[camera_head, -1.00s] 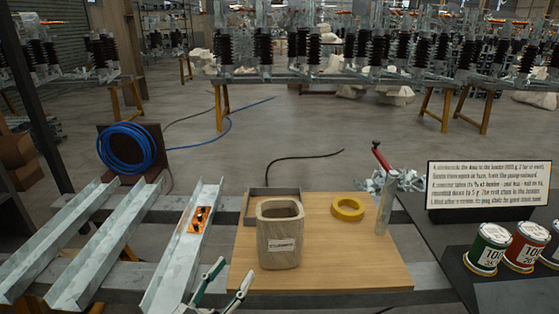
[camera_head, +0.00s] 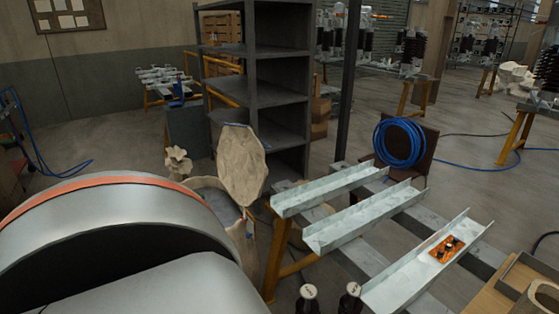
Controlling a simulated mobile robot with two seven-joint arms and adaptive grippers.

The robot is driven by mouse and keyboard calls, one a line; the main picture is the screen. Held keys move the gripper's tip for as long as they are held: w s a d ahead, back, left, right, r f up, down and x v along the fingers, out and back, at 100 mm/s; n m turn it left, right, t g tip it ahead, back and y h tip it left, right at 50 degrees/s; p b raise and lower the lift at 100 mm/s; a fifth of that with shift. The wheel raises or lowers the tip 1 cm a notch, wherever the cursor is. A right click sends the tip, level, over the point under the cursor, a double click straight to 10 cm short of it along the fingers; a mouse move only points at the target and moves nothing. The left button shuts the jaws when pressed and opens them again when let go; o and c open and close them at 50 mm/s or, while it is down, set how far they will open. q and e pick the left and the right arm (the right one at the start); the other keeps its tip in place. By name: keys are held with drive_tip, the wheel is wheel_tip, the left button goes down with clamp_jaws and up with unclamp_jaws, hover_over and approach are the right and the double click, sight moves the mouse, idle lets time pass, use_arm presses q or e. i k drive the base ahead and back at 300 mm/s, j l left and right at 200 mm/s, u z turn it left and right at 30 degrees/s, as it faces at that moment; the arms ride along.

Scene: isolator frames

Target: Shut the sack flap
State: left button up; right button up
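The sack (camera_head: 245,238) is pale beige and stands on the floor left of the metal channels, in the middle left of the view. Its flap (camera_head: 242,165) is a stiff-looking many-sided piece that stands up, nearly upright, at the right side of the sack's mouth. The mouth is open, and a bluish-grey inside shows. Much of the sack's body is hidden behind a large rounded grey shape in the lower left. Neither of my grippers shows in this view.
The grey shape with an orange band (camera_head: 110,182) may be mine; I cannot tell. A dark shelf rack (camera_head: 270,50) stands behind the sack. Metal channels (camera_head: 365,225) on yellow legs lie to the right, with blue hose (camera_head: 400,143) beyond. A beige ruffled bundle (camera_head: 177,163) shows left of the sack.

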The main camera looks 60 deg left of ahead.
sight(243, 170)
drive_tip(key=u, duration=2.45)
drive_tip(key=i, duration=0.15)
drive_tip(key=j+u, duration=0.05)
